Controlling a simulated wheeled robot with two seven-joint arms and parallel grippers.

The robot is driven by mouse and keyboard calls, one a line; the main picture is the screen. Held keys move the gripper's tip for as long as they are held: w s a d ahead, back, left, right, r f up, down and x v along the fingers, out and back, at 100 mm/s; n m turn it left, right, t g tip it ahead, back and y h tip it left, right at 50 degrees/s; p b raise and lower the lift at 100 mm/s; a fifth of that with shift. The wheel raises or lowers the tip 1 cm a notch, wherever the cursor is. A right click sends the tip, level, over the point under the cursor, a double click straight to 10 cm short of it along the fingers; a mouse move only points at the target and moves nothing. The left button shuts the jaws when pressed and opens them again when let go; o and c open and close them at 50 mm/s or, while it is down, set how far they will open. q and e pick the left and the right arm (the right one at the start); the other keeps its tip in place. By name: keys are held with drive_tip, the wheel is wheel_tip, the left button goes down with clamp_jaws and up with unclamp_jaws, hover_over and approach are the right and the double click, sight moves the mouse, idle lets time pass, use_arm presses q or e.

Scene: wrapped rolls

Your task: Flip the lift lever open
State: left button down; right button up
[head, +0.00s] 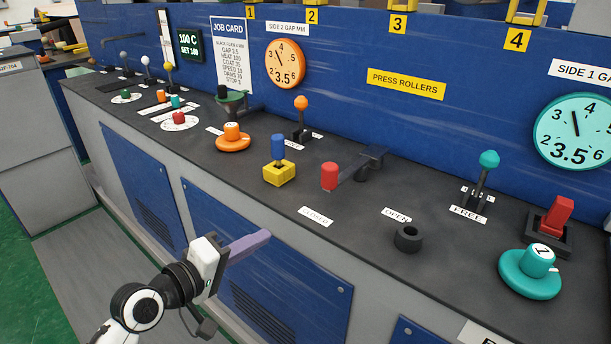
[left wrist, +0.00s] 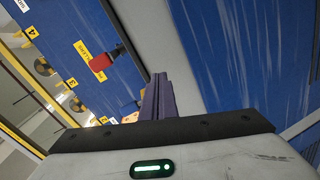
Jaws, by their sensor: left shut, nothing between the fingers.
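The lever has a red upright grip (head: 329,176) on a dark arm that runs back right to a black pivot block (head: 373,155). Its grip stands nearer the "CLOSED" label (head: 315,216) than the "OPEN" label (head: 397,214). A black ring (head: 408,238) sits on the counter just below the "OPEN" label. My left gripper (head: 250,245), with purple fingers, is shut and empty, in front of the counter and apart from the lever. In the left wrist view its fingers (left wrist: 157,97) are together, with a red grip (left wrist: 105,60) beyond them to the upper left.
On the dark counter, a blue-topped yellow block (head: 279,172) and an orange knob (head: 233,138) stand left of the lever. A teal-topped lever (head: 488,160), a red switch (head: 557,213) and a teal knob (head: 532,272) stand right. The blue panel (head: 350,105) rises behind.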

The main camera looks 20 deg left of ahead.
use_arm(q)
wheel_tip(320, 180, up, 11)
drive_tip(key=w+a+n+t+h, duration=0.1)
drive_tip(key=n+h, duration=0.1)
drive_tip(key=shift+w+n+t, duration=0.3)
drive_tip(key=shift+t, duration=0.1)
drive_tip(key=shift+a, duration=0.1)
drive_tip(key=x, duration=1)
drive_tip(key=shift+p, duration=0.35)
drive_tip(key=d, duration=0.2)
drive_tip(key=d+p, duration=0.1)
drive_tip(key=shift+s+d, duration=0.1)
drive_tip(key=shift+s, duration=0.15)
drive_tip(key=shift+d, duration=0.3)
drive_tip(key=shift+d+f, duration=0.1)
